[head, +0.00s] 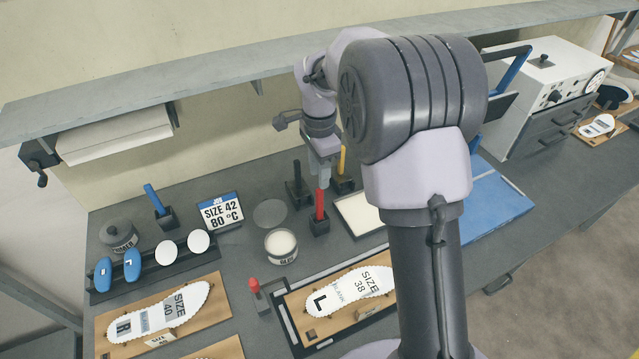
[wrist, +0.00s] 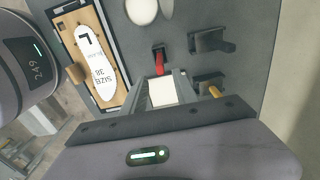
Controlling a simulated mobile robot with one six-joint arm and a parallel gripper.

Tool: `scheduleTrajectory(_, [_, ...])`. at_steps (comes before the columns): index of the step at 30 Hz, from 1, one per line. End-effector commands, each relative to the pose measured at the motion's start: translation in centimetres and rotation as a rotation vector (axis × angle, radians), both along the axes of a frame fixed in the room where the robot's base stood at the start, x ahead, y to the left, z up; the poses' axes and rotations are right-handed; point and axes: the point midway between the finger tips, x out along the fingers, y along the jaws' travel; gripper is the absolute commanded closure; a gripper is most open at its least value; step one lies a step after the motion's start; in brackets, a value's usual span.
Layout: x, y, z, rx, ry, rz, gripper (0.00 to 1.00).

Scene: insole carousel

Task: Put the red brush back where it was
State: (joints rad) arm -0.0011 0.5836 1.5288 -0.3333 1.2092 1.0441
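The red brush (head: 320,204) stands upright in a black holder (head: 319,229) on the bench, right of the glue pot. In the wrist view the brush (wrist: 159,64) shows as a short red handle at its holder. My gripper (head: 322,178) points down directly above the handle. In the wrist view my gripper (wrist: 163,73) has its two fingers apart, with a white surface showing between them. The handle's top end is at or just beyond the fingertips; I cannot tell whether it lies between them. The bristles are hidden in the holder.
A yellow brush (head: 343,162) and a black brush (head: 297,171) stand in holders behind. The glue pot (head: 281,246) is to the left, a white-topped tray (head: 358,214) to the right. A size 38 insole board (head: 296,316) lies in front. A shelf (head: 230,81) runs along the wall.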

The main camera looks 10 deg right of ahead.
Motion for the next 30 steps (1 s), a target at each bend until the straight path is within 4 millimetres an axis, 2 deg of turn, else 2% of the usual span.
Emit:
scheduleTrajectory(2, [-0.2, 0.0, 1.1, 0.002, -0.008, 0.011, 0.65])
scheduleTrajectory(5, [-2.2, 0.4, 4.6, 0.015, -0.056, 0.094, 0.65])
scheduleTrajectory(8, [-6.9, 1.1, 9.8, 0.031, -0.152, 0.265, 0.65])
scheduleTrajectory(9, [-9.2, 1.4, 11.6, 0.033, -0.195, 0.343, 0.65])
scheduleTrajectory(13, [-17.0, 2.4, 15.1, 0.013, -0.338, 0.588, 0.65])
scheduleTrajectory(15, [-20.9, 2.9, 15.5, -0.012, -0.409, 0.707, 0.65])
scheduleTrajectory(18, [-25.0, 3.4, 15.1, -0.051, -0.490, 0.843, 0.65])
scheduleTrajectory(21, [-27.3, 3.7, 14.4, -0.081, -0.538, 0.929, 0.65])
scheduleTrajectory(24, [-28.2, 3.9, 14.0, -0.097, -0.558, 0.967, 0.65])
scheduleTrajectory(30, [-28.3, 3.9, 13.9, -0.098, -0.559, 0.972, 0.65])
